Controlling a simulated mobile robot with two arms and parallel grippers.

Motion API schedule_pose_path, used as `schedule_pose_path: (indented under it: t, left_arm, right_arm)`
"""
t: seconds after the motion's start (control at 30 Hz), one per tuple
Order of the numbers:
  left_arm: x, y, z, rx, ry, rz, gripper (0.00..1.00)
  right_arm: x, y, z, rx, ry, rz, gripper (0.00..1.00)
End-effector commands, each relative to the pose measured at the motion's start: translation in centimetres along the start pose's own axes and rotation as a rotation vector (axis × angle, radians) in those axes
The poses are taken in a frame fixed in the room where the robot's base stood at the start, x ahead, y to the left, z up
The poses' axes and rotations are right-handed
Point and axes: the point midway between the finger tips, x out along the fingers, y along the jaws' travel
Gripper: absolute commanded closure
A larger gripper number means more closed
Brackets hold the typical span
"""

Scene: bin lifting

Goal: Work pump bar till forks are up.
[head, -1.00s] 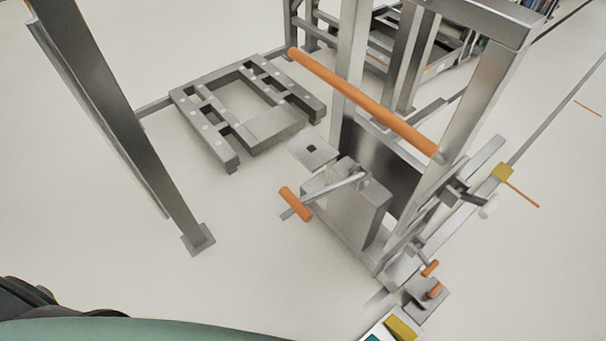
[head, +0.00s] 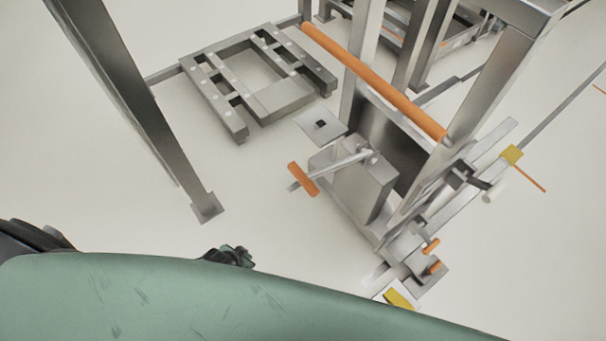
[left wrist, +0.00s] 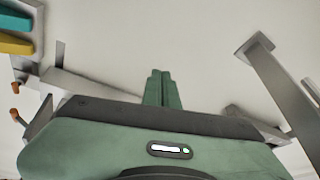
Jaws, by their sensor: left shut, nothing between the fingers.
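A grey steel lifter stands in the head view. A long orange bar (head: 375,82) crosses its upright frame. Lower down, a metal lever with an orange grip (head: 303,179) sticks out to the left from a grey box (head: 352,188). I cannot tell for sure which is the pump bar. A slotted grey frame (head: 238,125) lies low on the far side; I cannot tell whether it is the forks. My left gripper (head: 230,256) shows as a dark green tip below and left of the lever, apart from it. In the left wrist view its fingers (left wrist: 161,88) are shut and empty.
A grey post with a foot plate (head: 207,207) stands on the left, and also in the left wrist view (left wrist: 272,75). The floor between post and lever is clear.

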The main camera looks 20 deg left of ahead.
Motion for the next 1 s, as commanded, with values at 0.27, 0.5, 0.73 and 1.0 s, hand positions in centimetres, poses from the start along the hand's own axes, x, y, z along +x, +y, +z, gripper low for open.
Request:
schedule_pose_path:
  t: [0.27, 0.5, 0.73, 1.0]
  left_arm:
    - [-8.8, -2.6, -18.5, 0.122, 0.208, 0.067, 1.0]
    - [-18.2, -0.1, -26.9, 0.253, 0.283, 0.188, 1.0]
    - [-22.4, 1.9, -28.3, 0.314, 0.282, 0.255, 1.0]
    - [-22.5, 2.1, -28.3, 0.317, 0.281, 0.26, 1.0]
  right_arm:
    - [-3.3, -0.1, 0.5, 0.0, -0.012, -0.002, 0.52]
    - [-5.5, -0.2, 0.7, 0.0, -0.02, -0.003, 0.52]
    - [-6.2, -0.3, 0.6, 0.001, -0.019, -0.004, 0.52]
    - [-6.2, -0.3, 0.5, 0.002, -0.018, -0.005, 0.52]
